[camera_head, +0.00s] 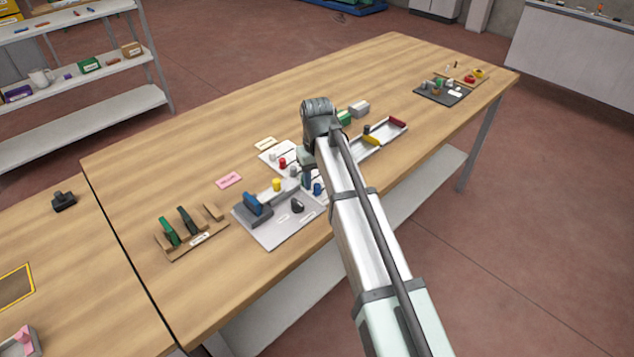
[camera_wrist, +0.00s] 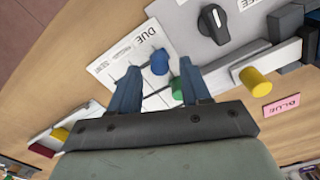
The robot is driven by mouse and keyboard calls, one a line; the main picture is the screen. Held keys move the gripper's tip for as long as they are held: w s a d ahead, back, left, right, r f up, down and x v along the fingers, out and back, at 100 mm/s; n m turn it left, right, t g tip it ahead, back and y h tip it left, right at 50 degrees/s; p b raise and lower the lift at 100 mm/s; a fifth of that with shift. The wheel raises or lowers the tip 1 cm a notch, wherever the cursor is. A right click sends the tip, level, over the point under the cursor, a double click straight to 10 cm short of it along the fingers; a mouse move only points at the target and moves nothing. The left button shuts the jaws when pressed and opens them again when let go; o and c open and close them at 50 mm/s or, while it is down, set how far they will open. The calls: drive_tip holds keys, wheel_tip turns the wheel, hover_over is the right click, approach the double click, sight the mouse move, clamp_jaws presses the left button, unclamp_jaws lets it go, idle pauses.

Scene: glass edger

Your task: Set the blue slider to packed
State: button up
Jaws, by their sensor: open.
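A blue slider knob (camera_wrist: 159,62) stands on a white card (camera_wrist: 118,62) marked "DUE" in the wrist view. It also shows in the head view (camera_head: 317,188), just to the lower right of my gripper (camera_head: 308,174). In the wrist view my gripper (camera_wrist: 160,84) is open, with one finger on each side in the picture. The blue knob appears just past the fingertips, between them; I cannot tell whether either touches it. A green knob (camera_wrist: 178,88) shows close to the right finger. I cannot read a "packed" mark.
A grey panel (camera_head: 285,235) with a black dial (camera_head: 297,205) and a blue handle (camera_head: 253,204) is beside the card. A yellow knob (camera_head: 277,184) and red knob (camera_head: 282,163) stand nearby. A wooden rack (camera_head: 205,243) is left.

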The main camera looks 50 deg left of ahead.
drive_tip(key=shift+f, duration=0.85)
drive_tip(key=shift+c, duration=0.3)
clamp_jaws()
